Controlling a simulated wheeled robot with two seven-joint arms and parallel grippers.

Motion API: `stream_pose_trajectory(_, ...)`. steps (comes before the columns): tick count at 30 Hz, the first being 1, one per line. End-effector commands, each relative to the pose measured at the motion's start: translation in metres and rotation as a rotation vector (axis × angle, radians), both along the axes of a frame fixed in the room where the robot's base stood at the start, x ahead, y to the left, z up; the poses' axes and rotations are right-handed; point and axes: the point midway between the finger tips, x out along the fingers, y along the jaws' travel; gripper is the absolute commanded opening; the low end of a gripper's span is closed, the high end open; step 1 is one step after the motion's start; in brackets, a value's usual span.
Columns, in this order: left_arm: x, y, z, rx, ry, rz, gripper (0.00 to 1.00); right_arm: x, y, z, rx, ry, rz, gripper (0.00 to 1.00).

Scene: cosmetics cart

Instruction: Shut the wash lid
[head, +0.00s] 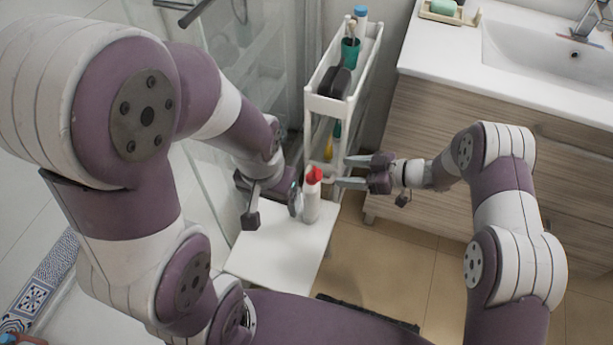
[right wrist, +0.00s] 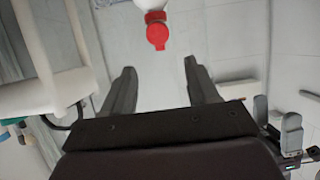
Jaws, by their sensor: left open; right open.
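The wash is a white bottle (head: 311,207) with a red lid (head: 314,174), standing upright on a white surface (head: 275,250). In the right wrist view the red lid (right wrist: 157,32) shows at the top, with a round red flap that looks swung out from the cap; only a bit of the white bottle shows above it. My left gripper (head: 272,208) is open and empty, just left of the bottle. My right gripper (head: 346,171) is open, right of the lid and pointing at it. In the right wrist view the lid is beyond its fingertips (right wrist: 160,82), with nothing between them.
A narrow white cart (head: 321,105) stands behind the bottle, holding a teal cup (head: 350,52) and dark items. A glass panel is at the left. A wooden vanity (head: 440,120) with a sink is at the right.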

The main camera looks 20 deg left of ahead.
Motion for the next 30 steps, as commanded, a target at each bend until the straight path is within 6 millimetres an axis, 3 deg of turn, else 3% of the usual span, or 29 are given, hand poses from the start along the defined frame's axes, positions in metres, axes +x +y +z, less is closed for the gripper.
stream_pose_trajectory(13,0.0,0.0,-0.009,0.0,0.0,0.0,0.81,0.002,0.094,-0.039,0.002,-0.001,0.007,0.59)
stream_pose_trajectory(18,0.0,0.0,-0.01,0.0,0.0,0.0,0.81,0.003,0.11,-0.044,0.002,-0.002,0.005,0.59)
stream_pose_trajectory(26,0.0,0.0,-0.01,0.0,0.0,0.0,0.81,0.004,0.111,-0.044,0.002,-0.002,0.003,0.59)
stream_pose_trajectory(30,0.0,0.0,-0.01,0.0,0.0,0.0,0.81,0.004,0.111,-0.044,0.002,-0.002,0.003,0.16)
